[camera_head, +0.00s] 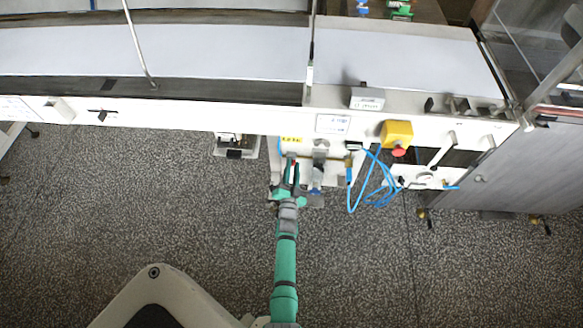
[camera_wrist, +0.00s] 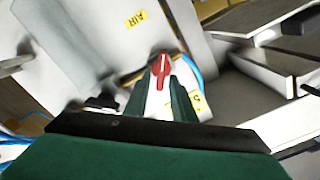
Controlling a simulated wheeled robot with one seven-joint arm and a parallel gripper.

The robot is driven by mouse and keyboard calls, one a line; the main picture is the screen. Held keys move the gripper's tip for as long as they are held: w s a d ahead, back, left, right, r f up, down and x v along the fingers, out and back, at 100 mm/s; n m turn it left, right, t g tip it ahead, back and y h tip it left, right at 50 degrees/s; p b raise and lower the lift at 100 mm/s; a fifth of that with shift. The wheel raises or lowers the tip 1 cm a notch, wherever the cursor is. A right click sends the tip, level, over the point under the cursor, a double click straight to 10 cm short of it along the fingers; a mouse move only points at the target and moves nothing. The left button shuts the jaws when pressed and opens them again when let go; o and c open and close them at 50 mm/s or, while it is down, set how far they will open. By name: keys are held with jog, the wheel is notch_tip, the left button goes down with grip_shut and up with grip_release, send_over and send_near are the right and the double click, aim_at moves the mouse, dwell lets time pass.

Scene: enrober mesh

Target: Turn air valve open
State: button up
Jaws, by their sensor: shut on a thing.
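The air valve's red handle (camera_wrist: 161,68) shows in the wrist view between the tips of my gripper (camera_wrist: 160,95). My two dark green fingers are shut on it, one on each side. In the head view my gripper (camera_head: 291,176) reaches up to the valve panel (camera_head: 310,150) below the white conveyor, and a little red of the handle (camera_head: 295,166) shows at its tips. A yellow label reading AIR (camera_wrist: 138,18) is on the white panel above the handle in the wrist view. The valve's body is mostly hidden behind my fingers.
A blue hose (camera_head: 352,195) hangs in loops right of the panel. A yellow box with a red button (camera_head: 397,134) is on the machine's front. A grey cabinet (camera_head: 510,170) stands at the right. The speckled floor (camera_head: 150,210) is open at the left.

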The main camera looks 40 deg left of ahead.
jog(key=m, duration=0.3)
jog(key=f+m, duration=0.1)
jog(key=m, duration=0.6)
jog(key=shift+d+f, duration=0.2)
dwell(0.3)
jog(key=o, duration=0.7)
jog(key=v, duration=1)
jog(key=shift+s, duration=0.35)
jog(key=shift+d, duration=0.25)
